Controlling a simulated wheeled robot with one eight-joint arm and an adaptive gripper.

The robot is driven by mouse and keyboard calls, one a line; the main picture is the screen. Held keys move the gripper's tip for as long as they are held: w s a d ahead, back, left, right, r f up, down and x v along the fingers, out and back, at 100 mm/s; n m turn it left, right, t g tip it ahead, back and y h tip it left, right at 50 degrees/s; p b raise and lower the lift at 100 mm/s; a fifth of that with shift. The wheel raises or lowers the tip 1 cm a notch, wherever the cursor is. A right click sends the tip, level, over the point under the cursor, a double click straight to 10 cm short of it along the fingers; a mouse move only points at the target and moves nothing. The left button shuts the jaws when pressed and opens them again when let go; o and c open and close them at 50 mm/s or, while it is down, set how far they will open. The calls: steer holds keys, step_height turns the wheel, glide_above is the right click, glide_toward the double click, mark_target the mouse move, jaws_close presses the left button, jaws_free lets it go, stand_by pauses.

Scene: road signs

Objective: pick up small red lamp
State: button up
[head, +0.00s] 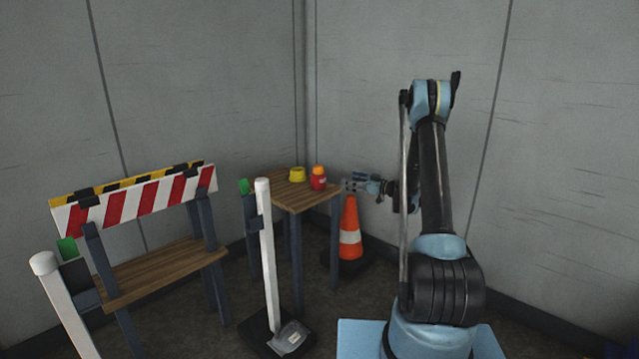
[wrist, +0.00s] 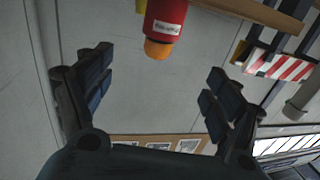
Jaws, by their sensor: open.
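The small red lamp (head: 319,184) has a red body and an orange top. It stands upright near the right end of a small wooden table (head: 275,190). In the wrist view the lamp (wrist: 165,20) appears upside down at the top edge, with a white label, partly cut off by the frame. My gripper (head: 354,185) is just right of the lamp at about its height, pointing left at it. In the wrist view my gripper (wrist: 160,68) has its fingers spread wide and empty, with the lamp beyond the fingertips and between them sideways.
A yellow round object (head: 297,174) stands left of the lamp on the table. An orange and white cone (head: 350,230) stands on the floor below my gripper. A white post (head: 268,255) and a striped barrier (head: 135,200) over a wooden bench (head: 165,270) are to the left.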

glide_toward(318, 175)
steer(key=w+a, duration=0.4)
steer(key=shift+a+f, duration=0.15)
steer(key=shift+x, duration=2.55)
steer(key=shift+s+f, duration=0.1)
steer(key=shift+f, duration=0.05)
steer(key=c, duration=1.4)
